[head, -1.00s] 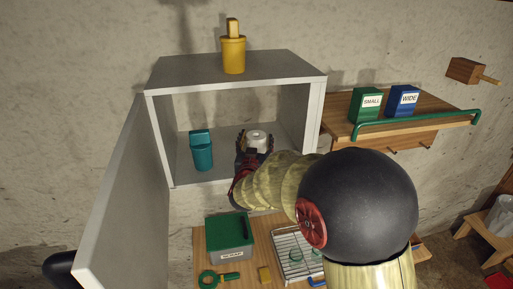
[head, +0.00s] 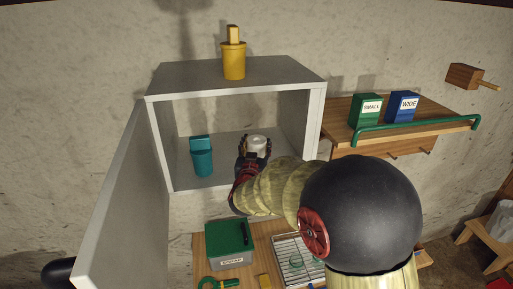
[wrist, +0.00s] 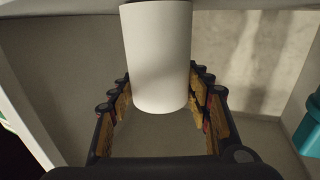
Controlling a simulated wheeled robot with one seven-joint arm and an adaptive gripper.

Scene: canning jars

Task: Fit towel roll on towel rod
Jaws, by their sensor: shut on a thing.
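The white towel roll (head: 258,145) stands upright inside the open grey cabinet. My gripper (head: 254,148) reaches in and is shut on the roll. In the wrist view, the roll (wrist: 158,60) fills the space between the dark and yellow fingers of my gripper (wrist: 160,90). From these views I cannot tell whether the roll's base touches the cabinet floor. A wooden block on the wall at the far right has a thin peg, which looks like the towel rod (head: 489,86). The rod is bare.
A teal container (head: 202,160) stands left of the roll in the cabinet (head: 312,125). The cabinet door (head: 115,195) hangs open at left. A shelf with a green rail (head: 420,126) carries green and blue boxes. A green box (head: 230,240) and wire rack stand below.

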